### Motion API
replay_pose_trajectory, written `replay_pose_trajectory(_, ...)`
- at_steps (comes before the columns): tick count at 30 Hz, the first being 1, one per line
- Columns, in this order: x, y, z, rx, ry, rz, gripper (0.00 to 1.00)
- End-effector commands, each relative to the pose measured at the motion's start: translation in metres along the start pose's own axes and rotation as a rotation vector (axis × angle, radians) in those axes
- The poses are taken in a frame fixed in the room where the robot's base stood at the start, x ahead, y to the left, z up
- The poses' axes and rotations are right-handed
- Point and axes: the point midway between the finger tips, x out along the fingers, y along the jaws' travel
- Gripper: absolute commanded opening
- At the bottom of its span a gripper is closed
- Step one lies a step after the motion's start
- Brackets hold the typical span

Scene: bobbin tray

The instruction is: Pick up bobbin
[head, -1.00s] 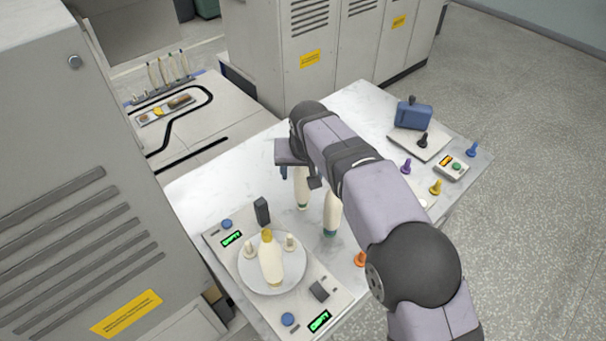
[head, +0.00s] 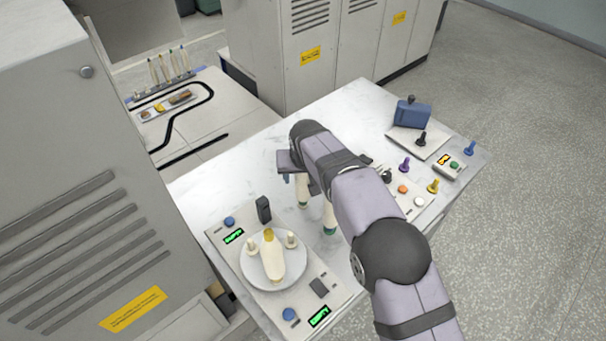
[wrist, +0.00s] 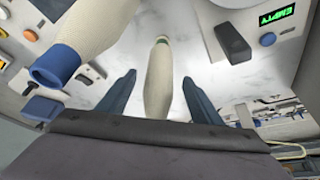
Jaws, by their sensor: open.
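Two cream bobbins with green lower bands stand on the white table in the head view, one farther back (head: 303,193) and one nearer (head: 330,218). My gripper (head: 288,178) is over the farther one. In the wrist view my gripper (wrist: 159,78) is open, its two blue fingers on either side of a cream bobbin (wrist: 158,88) with a green band at its far end. I cannot tell whether they touch it. A second bobbin with a blue end (wrist: 85,40) looms large at the left.
A blue box (head: 412,114) and coloured knobs stand at the right. A grey cabinet (head: 70,180) bounds the left.

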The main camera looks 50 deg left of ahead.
Motion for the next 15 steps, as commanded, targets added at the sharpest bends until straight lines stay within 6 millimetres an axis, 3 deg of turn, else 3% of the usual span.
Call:
replay_pose_trajectory(9,0.025,0.001,-0.001,0.0,0.0,0.0,0.59)
replay_pose_trajectory(15,0.028,0.001,-0.001,0.0,0.002,0.0,0.59)
